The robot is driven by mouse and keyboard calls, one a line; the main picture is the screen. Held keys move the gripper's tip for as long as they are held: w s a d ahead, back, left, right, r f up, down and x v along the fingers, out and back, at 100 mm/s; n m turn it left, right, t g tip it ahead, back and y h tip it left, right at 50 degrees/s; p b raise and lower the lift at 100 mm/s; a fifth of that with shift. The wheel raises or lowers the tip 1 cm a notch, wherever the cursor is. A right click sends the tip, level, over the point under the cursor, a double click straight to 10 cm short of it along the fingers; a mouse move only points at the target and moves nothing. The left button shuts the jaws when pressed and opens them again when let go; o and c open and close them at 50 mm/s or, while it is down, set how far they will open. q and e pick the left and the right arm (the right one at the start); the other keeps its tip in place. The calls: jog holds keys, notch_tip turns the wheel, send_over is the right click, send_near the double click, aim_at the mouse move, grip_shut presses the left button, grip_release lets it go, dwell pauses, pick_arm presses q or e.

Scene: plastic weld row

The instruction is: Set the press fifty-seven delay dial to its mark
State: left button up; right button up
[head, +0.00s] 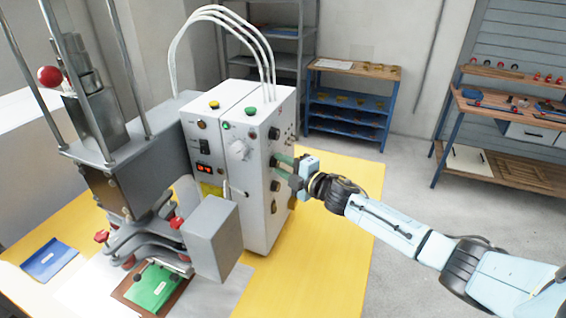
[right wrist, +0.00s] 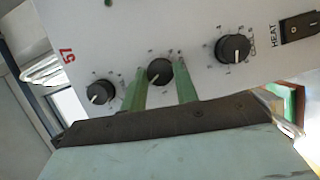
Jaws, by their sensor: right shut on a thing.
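The press control box (head: 228,130) is a white cabinet, and its right side panel carries a column of black dials. In the right wrist view this panel (right wrist: 130,25) bears a red "57". My right gripper (head: 280,167) reaches this side from the right. Its green fingers (right wrist: 160,88) are shut on the middle black dial (right wrist: 160,70), one finger on each side. The dial has a white pointer line and small scale figures around it. Its name label and mark are not legible. My left gripper is not in view.
Another black dial (right wrist: 100,92) sits left of the held one, and a dial labelled COOL S (right wrist: 233,48) sits right, near the HEAT switch (right wrist: 300,27). The box stands on a yellow table (head: 335,190) beside the press (head: 125,150). Floor behind my right arm is clear.

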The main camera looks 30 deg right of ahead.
jog(key=o, duration=1)
jog(key=shift+c, duration=0.2)
jog(key=b+v, duration=0.2)
jog(key=v, duration=1.1)
jog(key=shift+s+d, duration=0.15)
jog(key=shift+s, duration=0.05)
jog(key=shift+f, duration=0.1)
